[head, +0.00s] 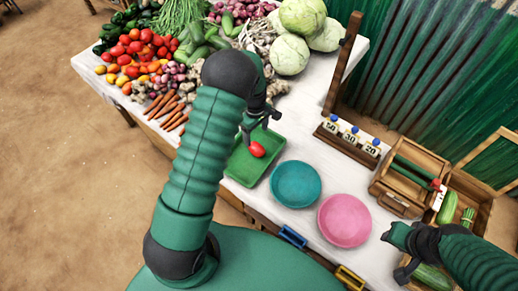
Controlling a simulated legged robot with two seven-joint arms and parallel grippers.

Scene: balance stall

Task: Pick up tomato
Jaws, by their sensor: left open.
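A small red tomato (257,149) lies in a green tray (242,172) on the white table, left of a teal bowl. My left arm comes in from the lower left, and my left gripper (256,133) is open just above the tomato, by the tray's far side. Part of the tray is hidden behind my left arm. My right gripper (400,272) is at the lower right, near the table's right edge and a wooden crate. Its fingers are small and partly hidden, so its jaw state is unclear.
A teal bowl (295,184) and a pink bowl (344,220) stand right of the tray. Piled vegetables, including other tomatoes (137,47) and cabbages (290,54), fill the back left. A wooden stand with numbered weights (348,137) and a wooden box (408,182) are at the right.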

